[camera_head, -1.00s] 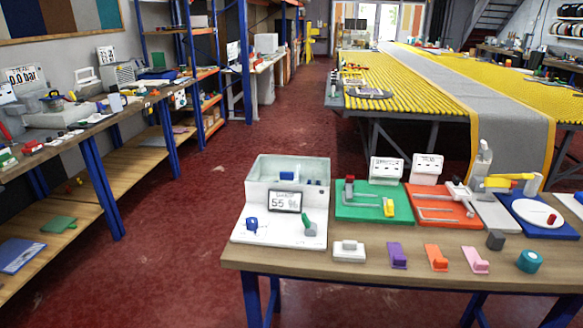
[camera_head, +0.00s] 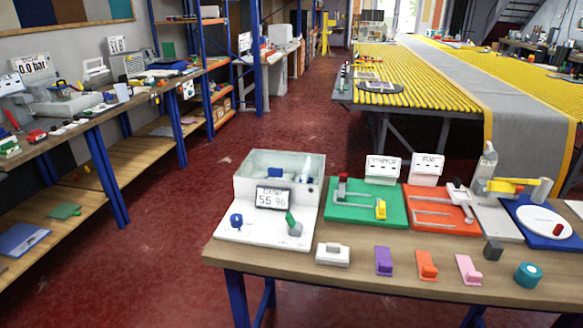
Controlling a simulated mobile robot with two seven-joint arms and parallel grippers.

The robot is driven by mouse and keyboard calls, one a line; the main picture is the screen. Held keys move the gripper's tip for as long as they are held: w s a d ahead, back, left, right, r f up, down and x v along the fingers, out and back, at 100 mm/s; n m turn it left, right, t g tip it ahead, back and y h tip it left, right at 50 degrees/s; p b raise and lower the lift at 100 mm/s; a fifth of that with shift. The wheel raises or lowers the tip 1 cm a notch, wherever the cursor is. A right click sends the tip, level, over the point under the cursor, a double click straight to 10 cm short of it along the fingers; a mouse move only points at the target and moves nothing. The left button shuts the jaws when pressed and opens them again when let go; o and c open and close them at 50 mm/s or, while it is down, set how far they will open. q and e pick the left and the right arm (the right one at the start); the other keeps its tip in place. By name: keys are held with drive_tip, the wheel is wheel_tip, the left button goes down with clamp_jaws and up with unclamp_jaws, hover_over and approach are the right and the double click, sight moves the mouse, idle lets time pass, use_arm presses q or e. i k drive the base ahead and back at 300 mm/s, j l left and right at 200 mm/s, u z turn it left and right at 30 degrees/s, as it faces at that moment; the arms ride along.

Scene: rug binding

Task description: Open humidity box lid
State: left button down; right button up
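The humidity box (camera_head: 300,191) stands at the left end of the wooden table in front of me. It is a pale box with a translucent, glassy top. A blue block (camera_head: 275,172) shows through or inside its upper part; I cannot tell clearly how the lid sits. A small display (camera_head: 273,198) on its front reads about 55 %. Its white base (camera_head: 262,234) carries a blue knob (camera_head: 236,220) and a green and grey lever (camera_head: 293,224). Neither of my grippers shows in the head view.
Green (camera_head: 349,212) and orange (camera_head: 446,221) fixture boards stand right of the box. White (camera_head: 333,254), purple (camera_head: 384,261), orange (camera_head: 427,265) and pink (camera_head: 468,269) blocks line the table's front. Red floor (camera_head: 150,270) lies open left of the table.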

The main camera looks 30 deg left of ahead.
sight(278, 172)
drive_tip(key=i+l+u, duration=0.1)
drive_tip(key=i+l, duration=0.15)
drive_tip(key=l, duration=0.15)
drive_tip(key=i+l+u, duration=0.15)
drive_tip(key=i+l, duration=0.15)
drive_tip(key=l, duration=0.15)
drive_tip(key=u, duration=1.5)
